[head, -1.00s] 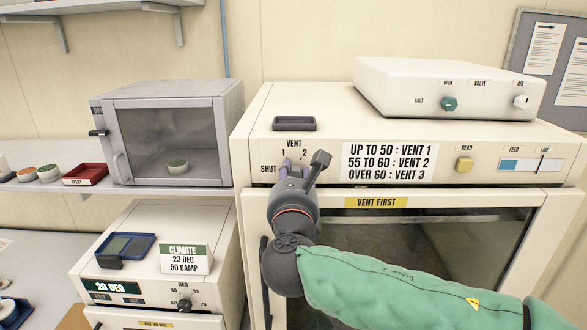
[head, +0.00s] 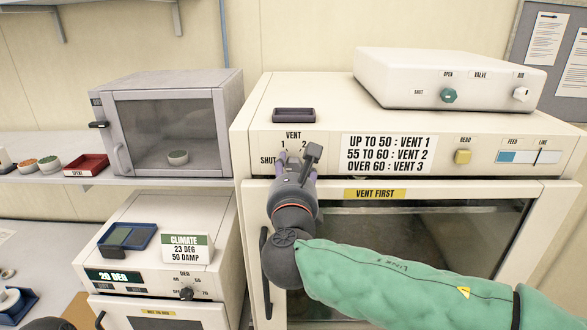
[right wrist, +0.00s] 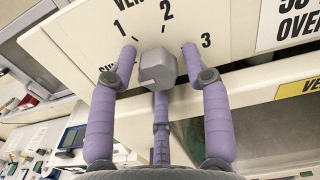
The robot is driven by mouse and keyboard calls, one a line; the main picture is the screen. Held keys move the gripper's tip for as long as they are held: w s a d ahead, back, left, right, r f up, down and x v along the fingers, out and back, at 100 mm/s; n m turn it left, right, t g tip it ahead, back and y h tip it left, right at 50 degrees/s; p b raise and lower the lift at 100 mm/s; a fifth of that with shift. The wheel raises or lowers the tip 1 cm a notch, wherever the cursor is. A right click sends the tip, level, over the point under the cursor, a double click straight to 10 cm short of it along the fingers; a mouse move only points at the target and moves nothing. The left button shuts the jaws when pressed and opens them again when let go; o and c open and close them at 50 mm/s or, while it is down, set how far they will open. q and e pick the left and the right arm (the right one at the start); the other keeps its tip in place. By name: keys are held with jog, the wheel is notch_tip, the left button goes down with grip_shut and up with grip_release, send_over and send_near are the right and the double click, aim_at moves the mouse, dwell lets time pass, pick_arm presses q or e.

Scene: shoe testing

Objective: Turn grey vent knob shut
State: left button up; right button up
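The grey vent knob (right wrist: 158,68) sits on the cream panel below the printed numbers 1, 2 and 3 in the right wrist view. Which mark it points at is not clear. My right gripper (right wrist: 159,60) has purple fingers spread around the knob, one on each side and one below. Gaps show between the side fingers and the knob, so it is open. In the head view my right gripper (head: 296,167) is at the VENT dial and hides the knob. The SHUT label (head: 268,160) shows left of it.
A dark tray (head: 294,115) rests on the cabinet top above the dial. The cabinet door (head: 420,235) with a handle is below. A white valve box (head: 450,75) stands at the back right. A small grey oven (head: 170,135) stands to the left.

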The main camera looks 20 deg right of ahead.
jog(key=shift+r, duration=0.1)
dwell(0.6)
jog(key=v, duration=0.8)
dwell(0.3)
